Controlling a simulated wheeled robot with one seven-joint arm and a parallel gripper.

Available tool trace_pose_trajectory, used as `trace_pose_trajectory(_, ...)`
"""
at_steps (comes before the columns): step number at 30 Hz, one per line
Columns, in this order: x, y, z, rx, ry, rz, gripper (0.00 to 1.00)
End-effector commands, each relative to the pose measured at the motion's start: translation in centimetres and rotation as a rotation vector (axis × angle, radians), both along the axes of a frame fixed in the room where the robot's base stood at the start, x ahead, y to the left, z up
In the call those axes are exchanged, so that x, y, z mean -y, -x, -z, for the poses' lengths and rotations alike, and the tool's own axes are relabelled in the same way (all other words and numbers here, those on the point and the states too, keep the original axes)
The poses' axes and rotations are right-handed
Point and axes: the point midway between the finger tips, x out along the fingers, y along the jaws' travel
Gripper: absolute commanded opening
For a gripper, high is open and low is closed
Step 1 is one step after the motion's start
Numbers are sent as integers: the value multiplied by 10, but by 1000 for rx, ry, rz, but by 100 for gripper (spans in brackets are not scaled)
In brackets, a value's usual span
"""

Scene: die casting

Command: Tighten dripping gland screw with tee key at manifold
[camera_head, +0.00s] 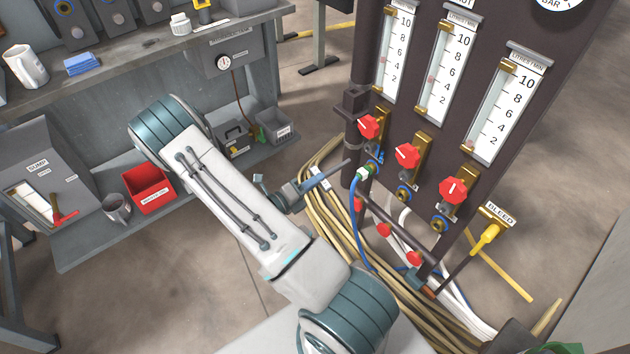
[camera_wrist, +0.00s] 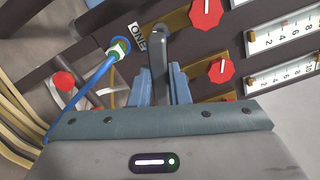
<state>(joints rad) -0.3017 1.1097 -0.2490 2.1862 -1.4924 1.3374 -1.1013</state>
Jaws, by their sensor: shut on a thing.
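My gripper (camera_wrist: 159,85) is shut on a dark grey bar, which looks like the tee key (camera_wrist: 158,50), held upright between the blue-grey fingers in the wrist view. In the head view my gripper (camera_head: 298,194) is left of the manifold, and the key (camera_head: 332,174) points up and right toward the leftmost valve. The manifold panel (camera_head: 440,120) carries three red valve knobs: left (camera_head: 369,126), middle (camera_head: 407,157) and right (camera_head: 454,190). I cannot make out a drip or the gland screw. Contact between key and manifold cannot be told.
A blue hose with a green fitting (camera_head: 368,173) hangs below the left knob, close to the key. Tan hoses (camera_head: 325,215) run down behind my gripper. A yellow bleed valve (camera_head: 486,237) is at right. A bench (camera_head: 130,55) with a red bin (camera_head: 150,188) stands left.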

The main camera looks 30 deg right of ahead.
Motion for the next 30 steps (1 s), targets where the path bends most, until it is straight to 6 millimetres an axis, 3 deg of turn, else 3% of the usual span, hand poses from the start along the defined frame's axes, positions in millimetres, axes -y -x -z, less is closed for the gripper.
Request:
trace_pose_trajectory(18, 49, -3, -1, 0, 1, 6, 0)
trace_pose_trajectory(30, 49, -3, -1, 0, 1, 5, 0)
